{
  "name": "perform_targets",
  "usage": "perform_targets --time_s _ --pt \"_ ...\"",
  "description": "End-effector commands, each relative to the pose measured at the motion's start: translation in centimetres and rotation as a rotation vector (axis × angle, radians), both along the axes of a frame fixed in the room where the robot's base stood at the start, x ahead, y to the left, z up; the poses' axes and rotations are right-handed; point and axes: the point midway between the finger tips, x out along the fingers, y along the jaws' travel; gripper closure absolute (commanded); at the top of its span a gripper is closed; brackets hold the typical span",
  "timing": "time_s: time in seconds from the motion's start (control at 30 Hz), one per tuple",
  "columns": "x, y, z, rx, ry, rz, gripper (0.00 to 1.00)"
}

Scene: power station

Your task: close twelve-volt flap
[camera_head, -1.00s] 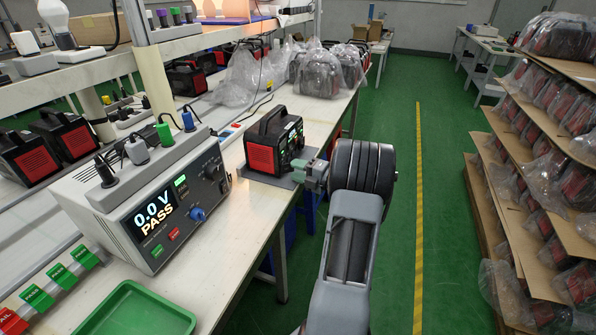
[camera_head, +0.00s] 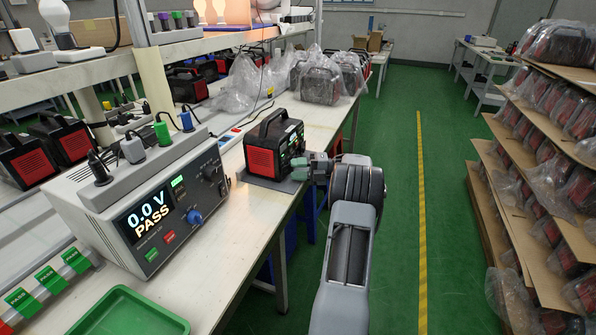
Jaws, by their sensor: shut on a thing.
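The power station (camera_head: 274,147) is a black and red box with a carrying handle, upright on a dark mat (camera_head: 268,184) near the bench's right edge. Its panel with small green lights faces right, toward my arm. My gripper (camera_head: 300,170) is at the lower part of that panel, its greenish fingertips right up against it. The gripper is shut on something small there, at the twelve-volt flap. The flap itself is hidden by the fingers and too small to make out, so its angle cannot be told.
A tester (camera_head: 150,205) reading "0.0 V PASS" stands left of the power station. A green tray (camera_head: 130,312) lies at the front. Bagged units (camera_head: 320,82) stand farther along the bench. Stacked shelves (camera_head: 540,160) stand at right; the green floor between is clear.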

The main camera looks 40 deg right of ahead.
Motion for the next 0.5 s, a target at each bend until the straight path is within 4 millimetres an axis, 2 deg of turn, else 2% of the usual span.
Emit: perform_targets --time_s 0.07,0.1,0.13,0.5 --pt "-0.01 0.01 0.0 0.0 0.001 -0.001 0.85" --pt "-0.01 0.01 0.0 0.0 0.001 -0.001 0.58" --pt "-0.01 0.01 0.0 0.0 0.001 -0.001 0.55" --pt "-0.4 -0.53 0.02 0.0 0.0 -0.002 0.55"
